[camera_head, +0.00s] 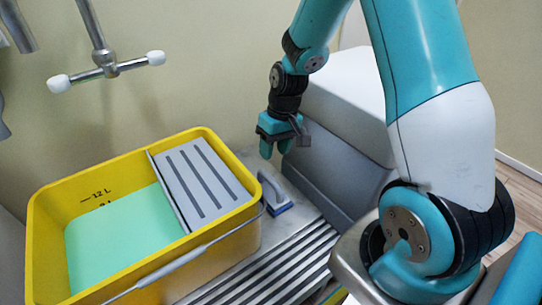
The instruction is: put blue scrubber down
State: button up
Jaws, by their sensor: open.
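The blue scrubber (273,194) lies on the metal draining surface (300,235), just right of the yellow bucket. It has a blue base and a grey top part; the bucket's rim and handle are close to its left side. My gripper (275,149) hangs above and behind the scrubber, fingers pointing down. It is open, with nothing seen between its fingers, and it appears clear of the scrubber.
The yellow bucket (42,235) holds green liquid (120,240) and a grey slotted wringer (202,180). Its metal handle (180,262) leans over the front. A grey and white cabinet (335,125) stands right of my gripper. A tap (104,62) is on the wall above the bucket.

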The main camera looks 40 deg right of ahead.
jog(key=s+a+r+n, duration=0.2)
jog(key=s+a+r, duration=0.1)
jog(key=a+r, duration=0.5)
jog(key=s+a+r+n+y, duration=0.1)
jog(key=s+a+r+n, duration=0.1)
jog(key=s+a+r, duration=0.3)
jog(key=s+a+r+n+y, duration=0.1)
jog(key=s+a+r+n, duration=0.2)
jog(key=s, duration=0.8)
notch_tip(320, 180, up, 3)
jog(key=shift+s+a+f, duration=0.15)
jog(key=shift+s+a, duration=0.1)
jog(key=shift+a, duration=1)
notch_tip(320, 180, up, 34)
jog(key=p, duration=3.3)
jog(key=shift+f+p, duration=0.2)
jog(key=shift+p, duration=0.1)
jog(key=shift+c, duration=0.3)
